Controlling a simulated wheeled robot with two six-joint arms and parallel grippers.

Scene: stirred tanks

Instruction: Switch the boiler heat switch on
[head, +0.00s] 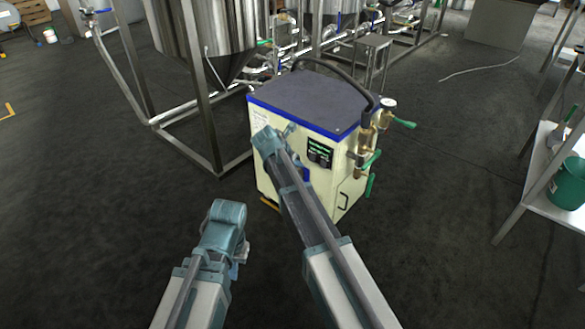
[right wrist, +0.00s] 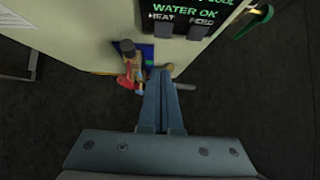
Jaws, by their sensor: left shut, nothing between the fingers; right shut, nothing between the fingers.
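The boiler (head: 288,100) is a cream cabinet with a blue-edged dark top, in the middle of the head view. Its dark control panel (head: 320,150) is on the front. In the right wrist view, green text reads WATER OK above the labels HEAT and FEED. The dark heat switch (right wrist: 162,30) is under HEAT, with a similar feed switch (right wrist: 198,31) beside it. I cannot tell its position. My right gripper (right wrist: 162,75) is shut and empty, with its tips below the switches, apart from them. My left gripper (head: 238,262) is low in front of the boiler, shut and empty.
Brass valves with green handles (head: 372,160) and a gauge (head: 389,103) are on the boiler's right side. Steel tanks (head: 210,30) on a frame stand behind left. A shelf with a green bucket (head: 568,183) is at far right. The floor in front is clear.

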